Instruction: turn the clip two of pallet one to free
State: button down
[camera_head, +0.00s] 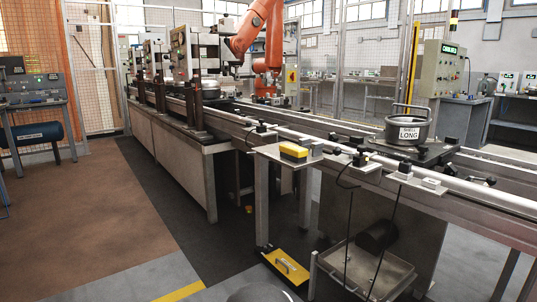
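A dark pallet (436,155) sits on the conveyor at the right, with a grey round shell (400,130) labelled "SHELL LONG" upright on it. Small dark fittings stand around the shell's base; I cannot tell which is clip two or how it is turned. Another round dark part (208,93) sits farther along the conveyor at the left, small in view. No number marks pallet one. My gripper is not in view.
The conveyor rail (320,141) runs from far left to near right. A side shelf (285,158) carries a yellow block (293,150). Below are a grey bin (345,262) and a yellow floor piece (286,266). An orange robot arm (249,32) stands behind. The brown floor (90,215) at left is clear.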

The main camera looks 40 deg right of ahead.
aim_at(424, 149)
jog(key=i+z, duration=0.2)
jog(key=i, duration=0.3)
jog(key=i+z, duration=0.2)
jog(key=i, duration=0.35)
jog(key=i+j+z, duration=0.1)
jog(key=i+z, duration=0.15)
jog(key=i, duration=0.25)
jog(key=i+j+z, duration=0.2)
jog(key=i, duration=0.3)
